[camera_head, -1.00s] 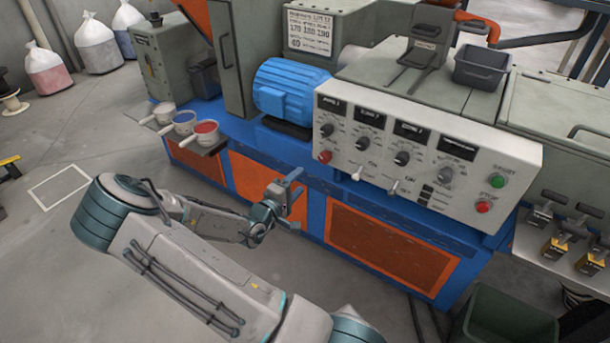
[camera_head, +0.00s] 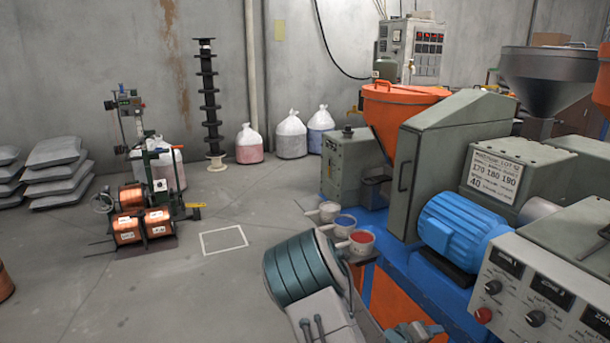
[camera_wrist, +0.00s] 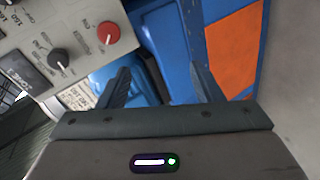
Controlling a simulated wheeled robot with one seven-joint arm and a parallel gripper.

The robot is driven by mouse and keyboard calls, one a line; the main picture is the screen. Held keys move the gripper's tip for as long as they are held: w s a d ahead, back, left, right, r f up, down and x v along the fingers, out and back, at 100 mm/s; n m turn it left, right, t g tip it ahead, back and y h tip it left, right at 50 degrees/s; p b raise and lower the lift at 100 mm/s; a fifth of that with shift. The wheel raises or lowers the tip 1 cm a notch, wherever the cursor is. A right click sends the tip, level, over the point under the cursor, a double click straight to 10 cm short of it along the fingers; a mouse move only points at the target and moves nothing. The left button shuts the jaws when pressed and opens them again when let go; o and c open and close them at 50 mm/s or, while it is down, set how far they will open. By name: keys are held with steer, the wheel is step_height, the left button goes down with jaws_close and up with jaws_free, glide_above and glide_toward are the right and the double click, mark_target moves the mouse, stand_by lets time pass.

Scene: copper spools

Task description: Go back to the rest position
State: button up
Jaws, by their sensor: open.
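My gripper shows in the wrist view (camera_wrist: 160,85), with its two dark fingers spread wide apart and nothing between them. Beyond the fingers is the blue and orange front of the machine, with the grey control panel (camera_wrist: 85,20) at upper left. In the head view part of my arm shows at the bottom middle, in front of the machine. A little of my gripper (camera_head: 415,332) shows at the bottom edge there, and its fingertips are not clear.
The machine with its blue motor (camera_head: 465,230) and orange hopper (camera_head: 400,95) fills the right. Three scoops with granules, including a red one (camera_head: 361,240), stand at its left end. Copper spools (camera_head: 157,222) stand on a trolley at left. The floor around the white outline (camera_head: 224,240) is clear.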

steer(key=s+a+r+m+y+p, duration=0.1)
steer(key=s+a+r+y+p, duration=0.15)
steer(key=a+r+y, duration=0.45)
steer(key=s+a+r+m+y+p, duration=0.1)
steer(key=a+r+y+p, duration=0.25)
steer(key=a+r, duration=0.55)
steer(key=s+a+r+g+p, duration=0.1)
steer(key=s+r+g+p, duration=0.2)
steer(key=s+r, duration=1.2)
steer(key=s+y+p, duration=0.1)
steer(key=s, duration=0.3)
steer(key=shift+a+r+m, duration=0.15)
steer(key=shift+r+m, duration=0.2)
steer(key=shift+m, duration=0.05)
